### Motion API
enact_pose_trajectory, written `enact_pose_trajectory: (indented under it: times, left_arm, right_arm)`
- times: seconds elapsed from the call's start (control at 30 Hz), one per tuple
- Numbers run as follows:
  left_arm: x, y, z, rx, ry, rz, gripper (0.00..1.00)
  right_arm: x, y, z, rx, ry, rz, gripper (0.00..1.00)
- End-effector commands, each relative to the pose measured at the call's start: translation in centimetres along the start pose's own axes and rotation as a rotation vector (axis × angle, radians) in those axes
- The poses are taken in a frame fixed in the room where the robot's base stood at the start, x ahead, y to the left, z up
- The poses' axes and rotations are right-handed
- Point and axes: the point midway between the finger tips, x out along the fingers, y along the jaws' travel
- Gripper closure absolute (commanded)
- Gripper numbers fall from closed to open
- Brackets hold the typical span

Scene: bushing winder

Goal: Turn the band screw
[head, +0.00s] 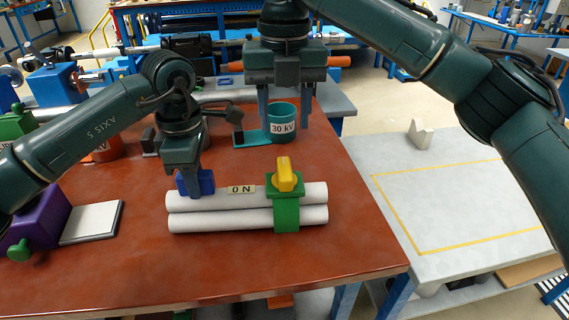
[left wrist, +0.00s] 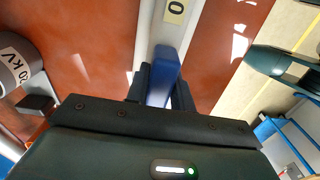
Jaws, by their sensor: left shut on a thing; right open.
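Two white tubes (head: 240,214) lie side by side on the red-brown table. A green band (head: 286,214) wraps around them near their right end, with a yellow screw (head: 285,175) on top. My left gripper (head: 192,188) is shut on a blue block (head: 206,181) at the left end of the tubes; the block also shows in the left wrist view (left wrist: 164,75).
An orange cup (head: 104,149) stands at the left, and a purple block (head: 35,220) and a white-topped plate (head: 91,222) lie at the left edge.

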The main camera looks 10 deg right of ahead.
Motion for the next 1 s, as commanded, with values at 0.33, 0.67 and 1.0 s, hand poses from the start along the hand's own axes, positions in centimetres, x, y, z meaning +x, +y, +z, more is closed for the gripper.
enact_pose_trajectory:
  times: [0.33, 0.67, 1.0]
  left_arm:
    - [-0.1, 0.0, 0.0, 0.0, -0.001, 0.001, 1.0]
    - [-0.1, 0.0, 0.0, 0.0, -0.001, 0.001, 1.0]
    - [-0.1, 0.0, 0.0, 0.0, -0.001, 0.001, 1.0]
  right_arm:
    - [7.0, -0.1, 0.0, 0.004, 0.003, 0.001, 0.55]
    - [10.3, 0.0, 0.0, 0.006, 0.001, 0.003, 0.55]
    - [10.5, 0.0, 0.0, 0.006, 0.001, 0.004, 0.59]
